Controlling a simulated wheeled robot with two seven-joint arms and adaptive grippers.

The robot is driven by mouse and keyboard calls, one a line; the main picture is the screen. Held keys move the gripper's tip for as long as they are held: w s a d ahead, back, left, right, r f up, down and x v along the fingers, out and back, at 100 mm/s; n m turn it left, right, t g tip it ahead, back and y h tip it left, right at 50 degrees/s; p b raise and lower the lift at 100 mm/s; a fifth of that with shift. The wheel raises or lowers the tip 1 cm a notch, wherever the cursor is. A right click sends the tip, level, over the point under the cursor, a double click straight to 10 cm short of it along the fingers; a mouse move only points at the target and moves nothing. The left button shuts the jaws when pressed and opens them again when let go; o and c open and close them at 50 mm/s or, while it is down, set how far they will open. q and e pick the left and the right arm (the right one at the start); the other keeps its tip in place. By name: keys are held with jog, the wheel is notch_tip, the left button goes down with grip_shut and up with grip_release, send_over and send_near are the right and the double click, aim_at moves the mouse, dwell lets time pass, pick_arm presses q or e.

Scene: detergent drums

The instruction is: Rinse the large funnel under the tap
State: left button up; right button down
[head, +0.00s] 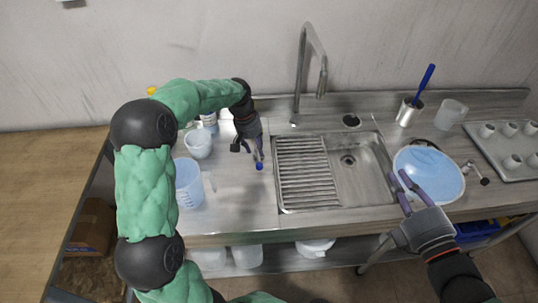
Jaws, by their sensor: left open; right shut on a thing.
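The large funnel (436,172) looks like a wide, round, light blue dish with a pale rim. It is at the right of the sink, over the counter; I cannot make out its spout. My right gripper (404,180) is shut on its left rim. The tap (303,72) rises behind the sink, with its spout hanging over the back of the sink. The steel sink basin (360,183) looks empty. My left gripper (249,155) is open over the counter left of the sink, with a small blue thing (259,166) at its fingertips.
A ribbed drainboard (302,175) fills the sink's left half. A clear jug (188,184) and a white tub (199,144) stand on the left. A cup with a blue brush (409,111), a clear beaker (451,114) and a tray (502,158) stand at the right.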

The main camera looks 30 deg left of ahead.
aim_at(258, 156)
pick_arm(q)
jog(key=shift+w+d+f+b, duration=0.1)
jog(key=shift+d+f+b, duration=0.1)
jog(key=shift+f, duration=0.8)
jog(key=shift+w+d+f+b, duration=0.1)
jog(key=shift+d+f+b, duration=0.1)
jog(key=shift+f, duration=0.75)
grip_shut()
